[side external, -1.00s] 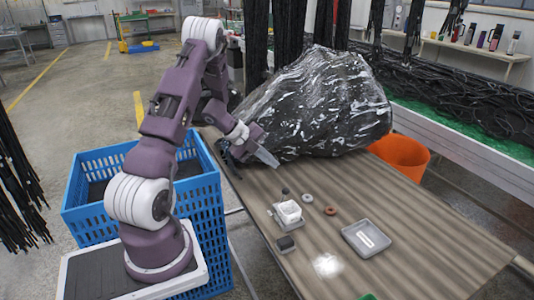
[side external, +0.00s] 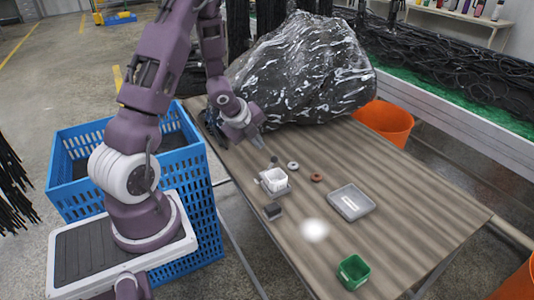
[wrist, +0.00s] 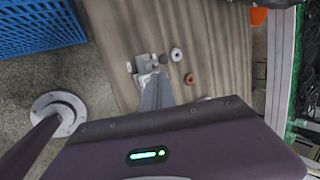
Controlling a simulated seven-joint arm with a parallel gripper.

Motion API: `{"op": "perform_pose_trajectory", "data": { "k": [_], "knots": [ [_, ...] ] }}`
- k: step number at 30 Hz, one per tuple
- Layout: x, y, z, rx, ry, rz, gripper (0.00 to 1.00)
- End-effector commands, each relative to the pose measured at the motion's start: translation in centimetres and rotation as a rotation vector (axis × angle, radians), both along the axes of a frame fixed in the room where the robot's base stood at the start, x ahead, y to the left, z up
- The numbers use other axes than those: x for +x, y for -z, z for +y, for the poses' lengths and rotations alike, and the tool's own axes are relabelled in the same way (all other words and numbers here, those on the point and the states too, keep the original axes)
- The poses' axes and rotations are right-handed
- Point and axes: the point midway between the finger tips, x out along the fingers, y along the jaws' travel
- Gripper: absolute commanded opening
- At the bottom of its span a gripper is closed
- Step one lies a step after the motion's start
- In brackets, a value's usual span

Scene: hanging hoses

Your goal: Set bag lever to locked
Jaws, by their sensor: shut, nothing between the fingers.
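A small fixture with a white box (side external: 273,179) on a grey base sits on the table. A dark round knob (side external: 274,159) stands at its far side; it may be the lever's end, but I cannot tell its setting. The fixture also shows in the wrist view (wrist: 146,64), partly hidden behind my fingers. My gripper (side external: 260,145) is shut and empty, above the table on the far side of the fixture, pointing down toward the knob. It appears apart from the knob. In the wrist view my gripper's fingers (wrist: 156,92) are together.
A pale ring (side external: 293,166) and a brown ring (side external: 317,178) lie right of the fixture. A grey tray (side external: 351,201), dark block (side external: 272,211) and green bin (side external: 353,272) are on the table (side external: 430,210). A large black wrapped bag (side external: 305,75) fills the far end.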

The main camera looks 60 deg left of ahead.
Motion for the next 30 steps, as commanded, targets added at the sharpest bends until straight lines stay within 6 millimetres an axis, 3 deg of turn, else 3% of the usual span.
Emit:
{"op": "perform_pose_trajectory", "data": {
  "k": [6, 12, 26, 30],
  "knots": [
    [2.3, 4.2, 0.9, -0.002, 0.001, 0.001, 0.0],
    [3.8, 6.7, 1.5, 0.0, 0.002, -0.002, 0.0],
    [4.4, 7.5, 1.7, -0.001, 0.0, -0.003, 0.0],
    [5.9, 7.6, 1.7, 0.0, 0.003, -0.004, 0.0]
  ]
}}
